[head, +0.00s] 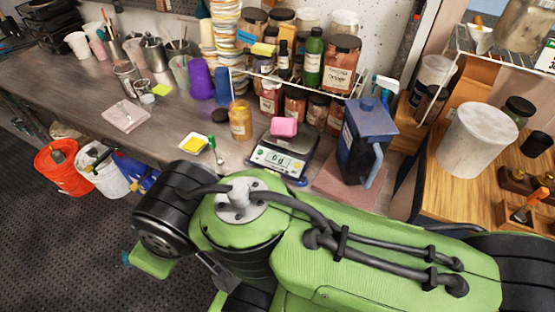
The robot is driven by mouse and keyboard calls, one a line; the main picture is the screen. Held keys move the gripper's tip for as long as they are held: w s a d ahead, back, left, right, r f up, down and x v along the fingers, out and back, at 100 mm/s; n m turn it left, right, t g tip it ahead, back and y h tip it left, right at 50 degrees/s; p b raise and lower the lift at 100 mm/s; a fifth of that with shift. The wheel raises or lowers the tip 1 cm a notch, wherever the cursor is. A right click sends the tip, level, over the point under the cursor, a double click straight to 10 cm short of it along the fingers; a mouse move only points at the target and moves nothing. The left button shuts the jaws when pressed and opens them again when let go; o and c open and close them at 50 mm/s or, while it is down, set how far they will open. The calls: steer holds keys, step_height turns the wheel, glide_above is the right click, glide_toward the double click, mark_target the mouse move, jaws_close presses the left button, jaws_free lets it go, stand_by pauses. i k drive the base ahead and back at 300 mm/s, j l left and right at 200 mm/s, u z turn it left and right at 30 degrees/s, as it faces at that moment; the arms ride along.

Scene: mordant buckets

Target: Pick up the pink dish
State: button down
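The pink dish (285,126) is a small, bright pink, rounded-edged shape near the middle of the head view. It rests on top of a digital scale (281,158), whose lit display faces me. My green and black arm lies folded across the lower part of the view, in front of the bench and below the scale. My gripper cannot be made out in this view. Nothing touches the pink dish except the scale beneath it.
A jar of yellow powder (240,120) stands left of the scale, and a dark blue pitcher (370,140) stands right. A wire rack of jars and bottles (300,85) is behind. A yellow-filled dish (194,143) and folded pink cloth (125,115) lie left, with bare bench between.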

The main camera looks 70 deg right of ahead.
mark_target(280, 127)
steer(key=z, duration=2.4)
